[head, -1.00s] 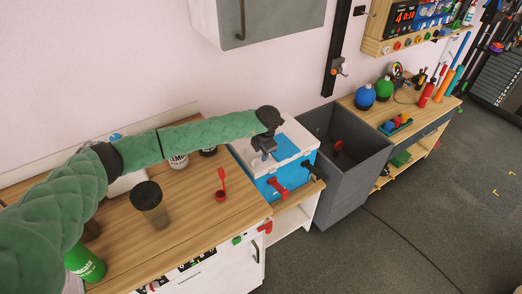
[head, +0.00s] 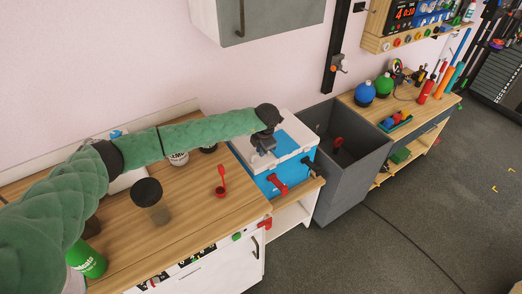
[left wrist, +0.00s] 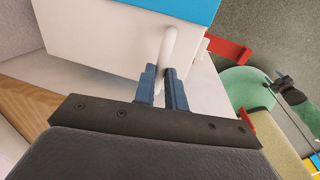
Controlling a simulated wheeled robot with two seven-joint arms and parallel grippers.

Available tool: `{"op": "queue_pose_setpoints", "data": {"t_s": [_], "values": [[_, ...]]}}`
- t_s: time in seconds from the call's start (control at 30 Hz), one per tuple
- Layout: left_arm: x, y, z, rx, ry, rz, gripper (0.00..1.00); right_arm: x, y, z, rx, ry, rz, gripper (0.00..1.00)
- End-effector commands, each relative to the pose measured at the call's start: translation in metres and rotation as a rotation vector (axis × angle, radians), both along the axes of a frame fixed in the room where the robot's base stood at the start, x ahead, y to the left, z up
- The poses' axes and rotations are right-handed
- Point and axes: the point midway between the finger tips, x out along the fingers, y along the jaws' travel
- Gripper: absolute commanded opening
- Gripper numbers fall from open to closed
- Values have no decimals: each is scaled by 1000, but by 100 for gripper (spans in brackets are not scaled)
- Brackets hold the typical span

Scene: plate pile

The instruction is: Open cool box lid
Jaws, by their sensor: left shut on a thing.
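The cool box has a light blue body (head: 290,172) and a white lid (head: 296,131), which looks closed in the head view. A red fitting (head: 276,184) and a dark one (head: 308,164) are on its front. My left gripper (head: 262,150) is at the lid from above, its arm reaching in from the left. In the left wrist view, the fingers of my left gripper (left wrist: 163,85) close around a thin white handle (left wrist: 168,45) beside a white face with a blue band. The fingertips are partly hidden in the head view. My right gripper is not in view.
A dark grey bin (head: 352,170) stands right of the cool box. The wooden counter (head: 205,225) at left holds a dark-topped cup (head: 148,192), a red spoon (head: 221,180), jars and a green can (head: 86,260). A grey wall cabinet (head: 262,22) hangs above.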

Motion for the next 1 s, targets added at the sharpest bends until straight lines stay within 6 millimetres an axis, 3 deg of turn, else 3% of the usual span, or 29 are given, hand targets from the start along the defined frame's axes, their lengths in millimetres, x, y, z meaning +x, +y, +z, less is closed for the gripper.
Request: {"op": "queue_pose_setpoints", "data": {"t_s": [0.17, 0.37, 0.73, 1.0], "values": [[5, 4, 9, -26, 34, 2, 0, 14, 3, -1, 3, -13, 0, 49], [15, 10, 28, -84, 109, 3, 0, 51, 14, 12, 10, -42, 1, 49], [41, 29, 69, -211, 286, 2, 0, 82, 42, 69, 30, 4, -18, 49], [60, 43, 91, -213, 289, 1, 0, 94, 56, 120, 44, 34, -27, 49]]}}
